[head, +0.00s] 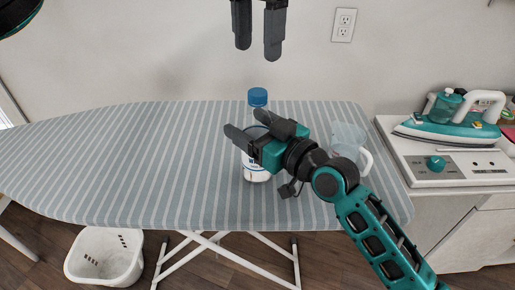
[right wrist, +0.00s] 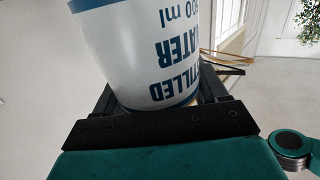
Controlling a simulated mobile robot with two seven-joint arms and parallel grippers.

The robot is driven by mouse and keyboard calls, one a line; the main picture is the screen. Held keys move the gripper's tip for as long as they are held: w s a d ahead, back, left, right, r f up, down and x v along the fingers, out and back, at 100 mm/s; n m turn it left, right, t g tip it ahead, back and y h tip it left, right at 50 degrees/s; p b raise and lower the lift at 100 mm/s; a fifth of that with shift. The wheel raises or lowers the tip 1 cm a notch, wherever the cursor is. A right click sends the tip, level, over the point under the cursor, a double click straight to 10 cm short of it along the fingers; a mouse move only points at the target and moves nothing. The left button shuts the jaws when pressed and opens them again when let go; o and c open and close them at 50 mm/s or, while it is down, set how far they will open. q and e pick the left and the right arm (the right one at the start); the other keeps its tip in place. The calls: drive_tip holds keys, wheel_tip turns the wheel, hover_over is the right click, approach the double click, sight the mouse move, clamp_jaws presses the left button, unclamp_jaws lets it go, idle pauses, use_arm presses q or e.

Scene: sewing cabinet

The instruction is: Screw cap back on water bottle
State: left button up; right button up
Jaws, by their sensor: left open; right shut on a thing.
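A white water bottle (head: 256,170) with blue print stands upright on the striped ironing board. A blue cap (head: 258,97) sits at its top; I cannot tell how tightly it is seated. My right gripper (head: 250,128) is shut around the bottle's body from the right. In the right wrist view the bottle (right wrist: 155,50) fills the space between the fingers, its lettering upside down. My left gripper (head: 258,40) is open and empty, with its fingers pointing down above the cap and clear of it.
The striped ironing board (head: 120,160) has free room to the left. A clear measuring jug (head: 348,138) stands right of the bottle, behind my right arm. A teal iron (head: 450,115) rests on a white cabinet at the right. A white basket (head: 105,255) is on the floor.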

sight(258, 91)
clamp_jaws()
use_arm(q)
drive_tip(key=shift+f, duration=4)
drive_tip(key=shift+c, duration=0.2)
clamp_jaws()
drive_tip(key=shift+o, duration=0.9)
unclamp_jaws()
drive_tip(key=shift+r, duration=0.1)
